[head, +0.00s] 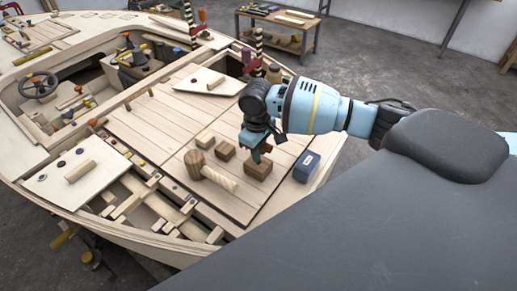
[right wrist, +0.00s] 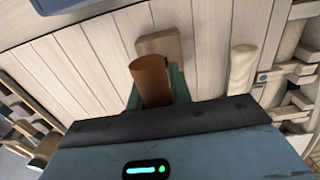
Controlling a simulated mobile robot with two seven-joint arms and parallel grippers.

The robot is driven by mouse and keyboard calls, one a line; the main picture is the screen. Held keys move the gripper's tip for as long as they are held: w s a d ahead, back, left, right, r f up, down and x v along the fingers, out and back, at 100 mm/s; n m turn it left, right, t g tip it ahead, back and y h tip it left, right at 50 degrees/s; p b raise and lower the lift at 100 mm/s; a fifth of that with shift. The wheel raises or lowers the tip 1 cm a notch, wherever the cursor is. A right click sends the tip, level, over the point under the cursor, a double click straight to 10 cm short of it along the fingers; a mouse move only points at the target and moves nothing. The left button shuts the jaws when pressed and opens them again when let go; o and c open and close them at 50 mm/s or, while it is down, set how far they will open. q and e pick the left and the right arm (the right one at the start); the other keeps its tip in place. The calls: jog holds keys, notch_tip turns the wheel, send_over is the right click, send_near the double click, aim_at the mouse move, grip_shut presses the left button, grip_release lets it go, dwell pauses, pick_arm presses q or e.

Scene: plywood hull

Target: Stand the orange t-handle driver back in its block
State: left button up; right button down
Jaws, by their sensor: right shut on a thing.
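My right gripper (head: 258,154) is over the plank deck, with its fingers pointing down. It is shut on the orange t-handle driver, whose orange-brown handle (right wrist: 151,78) shows between the green fingers in the right wrist view. In the head view only a small reddish part (head: 266,147) of the driver shows at the fingers. A wooden block (head: 258,172) sits on the deck right below the gripper; it also shows beyond the handle in the right wrist view (right wrist: 160,43). The driver's shaft is hidden, so I cannot tell whether its tip is in the block. My left gripper is not in view.
A blue box (head: 307,166) stands close on the right. A loose panel (head: 208,81) lies farther back. Open hull compartments (head: 150,205) lie at the front left.

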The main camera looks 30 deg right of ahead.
jog(key=shift+f, duration=0.3)
jog(key=c, duration=1.2)
grip_release()
notch_tip(320, 180, up, 8)
jog(key=shift+a+f, duration=0.1)
jog(key=shift+a, duration=0.05)
